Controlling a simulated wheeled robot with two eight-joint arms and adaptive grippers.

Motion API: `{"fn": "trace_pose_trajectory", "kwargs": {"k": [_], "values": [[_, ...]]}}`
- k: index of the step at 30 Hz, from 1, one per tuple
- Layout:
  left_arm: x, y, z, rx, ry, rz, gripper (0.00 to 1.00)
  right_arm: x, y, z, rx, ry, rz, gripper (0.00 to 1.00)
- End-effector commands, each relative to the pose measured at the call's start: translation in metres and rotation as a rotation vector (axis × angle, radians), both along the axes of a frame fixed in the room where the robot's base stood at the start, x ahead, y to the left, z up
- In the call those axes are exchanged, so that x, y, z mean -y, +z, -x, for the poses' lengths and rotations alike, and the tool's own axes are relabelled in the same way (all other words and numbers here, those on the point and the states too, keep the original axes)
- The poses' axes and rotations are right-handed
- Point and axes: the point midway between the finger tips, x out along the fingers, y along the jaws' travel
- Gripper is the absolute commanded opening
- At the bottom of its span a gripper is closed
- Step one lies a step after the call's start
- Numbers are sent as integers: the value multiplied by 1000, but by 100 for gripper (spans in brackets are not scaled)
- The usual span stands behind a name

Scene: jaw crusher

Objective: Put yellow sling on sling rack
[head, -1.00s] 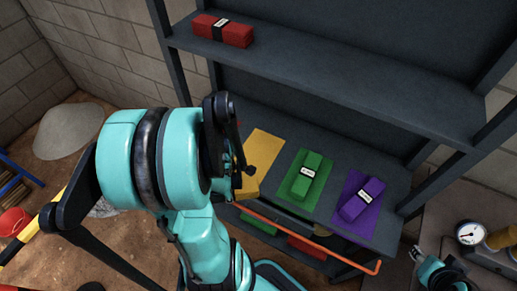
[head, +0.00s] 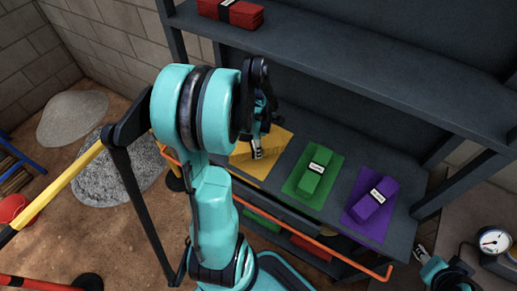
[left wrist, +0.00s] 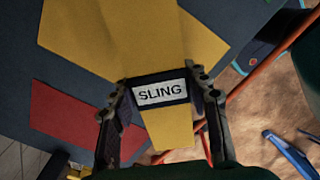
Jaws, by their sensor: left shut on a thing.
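The yellow sling (head: 257,150), a block with a dark band and white label, is at the yellow mat (head: 275,164) on the rack's (head: 330,215) lower shelf. My left gripper (head: 262,133) is shut on it; the arm hides part of it. In the left wrist view the sling (left wrist: 160,93) lies between both fingers, its SLING label facing the camera, with the yellow mat (left wrist: 205,45) behind it. I cannot tell whether it touches the mat. My right gripper (head: 422,253) is at the lower right, too small to tell its jaws.
A green sling (head: 314,178) and a purple sling (head: 373,200) lie on matching mats to the right. A red sling (head: 231,12) is on the upper shelf. An orange rail (head: 330,245) runs along the front. A gauge (head: 493,241) stands at the lower right.

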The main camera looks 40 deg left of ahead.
Motion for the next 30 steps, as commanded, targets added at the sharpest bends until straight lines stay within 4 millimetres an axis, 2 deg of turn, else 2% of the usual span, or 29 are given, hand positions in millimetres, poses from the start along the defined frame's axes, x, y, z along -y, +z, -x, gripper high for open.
{"fn": "trace_pose_trajectory", "kwargs": {"k": [8,12,14,26,27,28,30], "values": [[-5,-1,-22,0,0,0,0,0,-6,0,0,0,0,40],[-5,-30,-19,0,1,0,0,0,-22,0,0,0,0,40],[-5,-36,-19,0,1,0,0,0,-24,0,0,0,0,40],[-5,-39,-19,0,1,0,0,0,-27,0,0,0,0,40],[-5,-38,-19,0,1,0,57,0,-25,0,0,0,0,40],[-5,-38,-19,0,1,0,65,0,-25,0,0,0,0,40],[-5,-38,-19,0,0,0,67,0,-25,0,0,0,0,40]]}}
